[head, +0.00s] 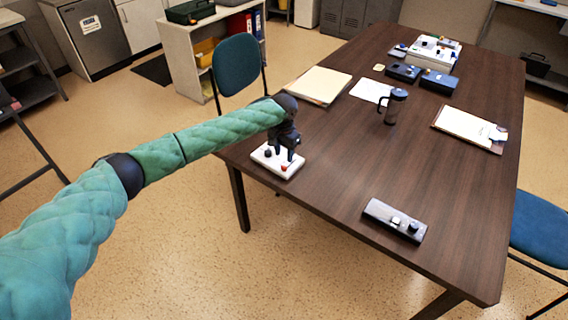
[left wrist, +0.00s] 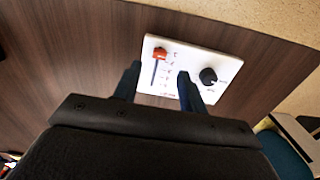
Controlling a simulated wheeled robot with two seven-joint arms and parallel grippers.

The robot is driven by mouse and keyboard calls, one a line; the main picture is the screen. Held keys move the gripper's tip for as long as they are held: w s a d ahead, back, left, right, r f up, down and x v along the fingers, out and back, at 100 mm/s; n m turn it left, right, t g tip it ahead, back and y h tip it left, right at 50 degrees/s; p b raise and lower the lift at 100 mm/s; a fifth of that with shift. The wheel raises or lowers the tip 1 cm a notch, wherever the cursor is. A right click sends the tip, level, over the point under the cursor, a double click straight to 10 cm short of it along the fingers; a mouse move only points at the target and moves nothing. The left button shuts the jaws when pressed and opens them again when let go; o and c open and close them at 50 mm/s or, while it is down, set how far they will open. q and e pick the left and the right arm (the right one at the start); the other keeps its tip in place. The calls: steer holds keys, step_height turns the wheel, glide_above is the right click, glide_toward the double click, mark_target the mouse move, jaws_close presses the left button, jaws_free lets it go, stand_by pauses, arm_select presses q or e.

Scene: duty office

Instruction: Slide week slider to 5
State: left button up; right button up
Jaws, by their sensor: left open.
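A white panel (head: 268,164) lies on the near left edge of the dark table; it also shows in the left wrist view (left wrist: 190,92). The red slider knob (left wrist: 160,54) sits at the top end of a dark slot in the wrist view, with small red marks beside it, too small to read. A round black dial (left wrist: 208,76) is on the same panel. My left gripper (head: 285,158) is over the panel. In the wrist view its open fingers (left wrist: 160,76) are on either side of the slot, empty and apart from the red knob. My right gripper is not in view.
A grey device (head: 385,214) with two knobs lies at the table's near edge. A folder stack (head: 320,85), a dark mug (head: 396,106) and a clipboard (head: 468,127) lie farther back. Blue chairs (head: 237,64) stand beside the table (head: 340,160), whose middle is clear.

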mark_target(284, 166)
arm_select(q)
steer(key=shift+f+p, duration=0.85)
steer(key=shift+f, duration=2.2)
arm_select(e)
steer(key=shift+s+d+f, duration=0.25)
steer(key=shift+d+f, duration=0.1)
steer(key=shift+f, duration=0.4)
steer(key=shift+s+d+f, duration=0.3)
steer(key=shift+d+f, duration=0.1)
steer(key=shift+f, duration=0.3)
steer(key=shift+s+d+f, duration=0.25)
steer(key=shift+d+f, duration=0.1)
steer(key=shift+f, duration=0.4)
arm_select(q)
steer(key=shift+c, duration=0.2)
jaws_close()
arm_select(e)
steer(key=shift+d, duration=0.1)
